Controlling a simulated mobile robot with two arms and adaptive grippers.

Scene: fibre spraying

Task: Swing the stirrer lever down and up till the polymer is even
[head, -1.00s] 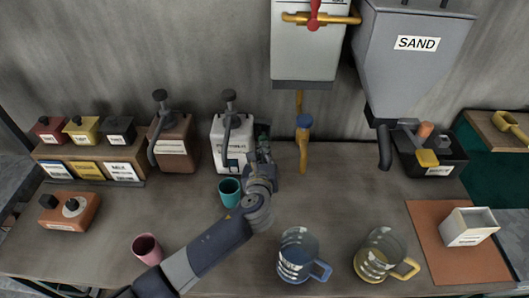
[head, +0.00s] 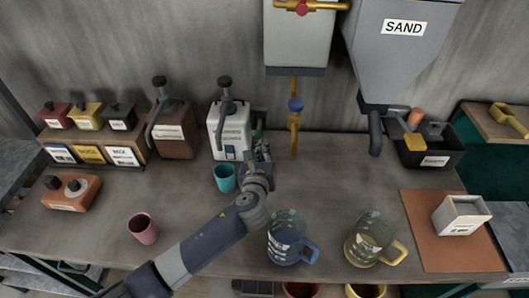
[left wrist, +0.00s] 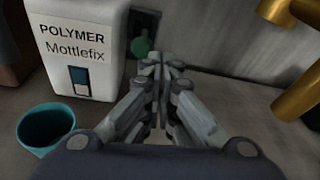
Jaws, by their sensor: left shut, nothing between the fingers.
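The white polymer dispenser (head: 229,132), labelled POLYMER Mottlefix in the left wrist view (left wrist: 75,50), stands against the wall with a dark pump arm on top. A green knob (left wrist: 141,46) shows beside its right side, in front of a dark plate (left wrist: 146,24); I take it for the end of the stirrer lever. My left gripper (head: 262,147) is shut and empty, low in front of the dispenser's right side. In the left wrist view its fingertips (left wrist: 167,62) lie just right of the knob; contact cannot be told. My right gripper is out of view.
A teal cup (head: 225,178) stands left of my left gripper, and a pink cup (head: 143,228) nearer the front. Blue (head: 287,238) and yellow (head: 370,240) jugs stand at the front right.

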